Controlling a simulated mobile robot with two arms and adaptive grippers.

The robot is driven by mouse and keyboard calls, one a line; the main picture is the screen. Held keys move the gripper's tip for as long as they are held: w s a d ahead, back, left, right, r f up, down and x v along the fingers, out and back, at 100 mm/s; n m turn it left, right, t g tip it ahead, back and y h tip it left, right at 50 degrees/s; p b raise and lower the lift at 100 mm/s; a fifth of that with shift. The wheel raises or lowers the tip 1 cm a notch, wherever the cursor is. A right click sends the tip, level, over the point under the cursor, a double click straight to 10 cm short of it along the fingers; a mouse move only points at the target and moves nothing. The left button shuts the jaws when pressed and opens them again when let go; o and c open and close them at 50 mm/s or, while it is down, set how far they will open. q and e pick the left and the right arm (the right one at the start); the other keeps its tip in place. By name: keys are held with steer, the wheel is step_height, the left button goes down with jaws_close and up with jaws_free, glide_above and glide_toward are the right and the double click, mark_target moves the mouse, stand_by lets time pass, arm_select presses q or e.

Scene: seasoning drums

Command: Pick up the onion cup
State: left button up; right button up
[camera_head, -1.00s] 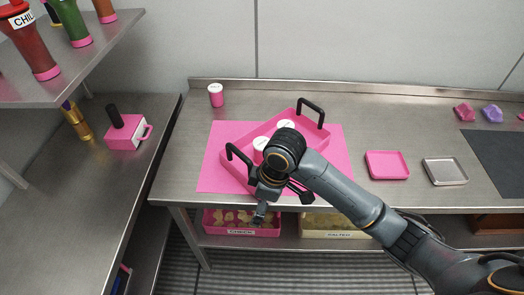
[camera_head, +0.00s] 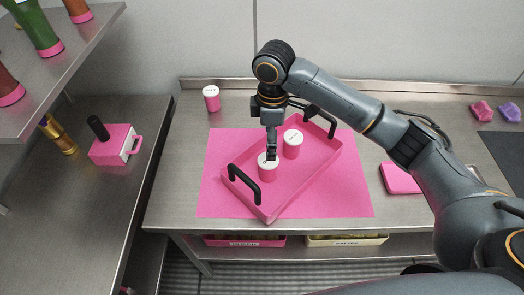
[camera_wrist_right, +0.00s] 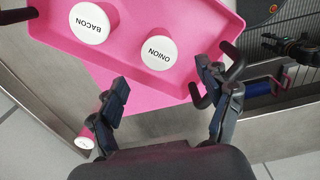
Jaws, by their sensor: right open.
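The onion cup (camera_head: 268,172), pink with a white lid, stands upright in the front part of the pink tray (camera_head: 312,184). Its lid reads ONION in the right wrist view (camera_wrist_right: 159,53). The similar bacon cup (camera_head: 292,146) stands behind it in the tray and also shows in the wrist view (camera_wrist_right: 93,22). My right gripper (camera_head: 271,152) points down over the onion cup and overlaps its lid in the head view. In the wrist view its fingers (camera_wrist_right: 163,86) are spread and empty, with the onion cup beyond the tips.
The tray's black handles (camera_head: 245,185) rise at both ends, one close to the onion cup. The tray lies on a pink mat (camera_head: 220,150). A third white-lidded cup (camera_head: 212,99) stands at the back left. A small pink tray (camera_head: 399,178) lies right, partly behind my arm.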

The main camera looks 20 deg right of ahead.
mark_target(268, 168)
steer(key=shift+w+f, duration=0.35)
steer(key=shift+f, duration=0.25)
steer(key=f, duration=0.2)
steer(key=f+p, duration=0.1)
steer(key=f, duration=0.3)
steer(key=shift+s+f, duration=0.25)
steer(key=shift+s, duration=0.1)
steer(key=shift+w+f, duration=0.1)
steer(key=shift+f, duration=0.15)
steer(key=f+p, duration=0.2)
steer(key=f, duration=0.2)
steer(key=shift+a+f, duration=0.15)
steer(key=shift+a, duration=0.05)
steer(key=shift+f, duration=0.45)
arm_select(q)
steer(key=r, duration=0.1)
steer(key=s+r, duration=0.1)
steer(key=shift+s+r, duration=0.2)
steer(key=shift+r, duration=0.2)
arm_select(e)
steer(key=c, duration=1.4)
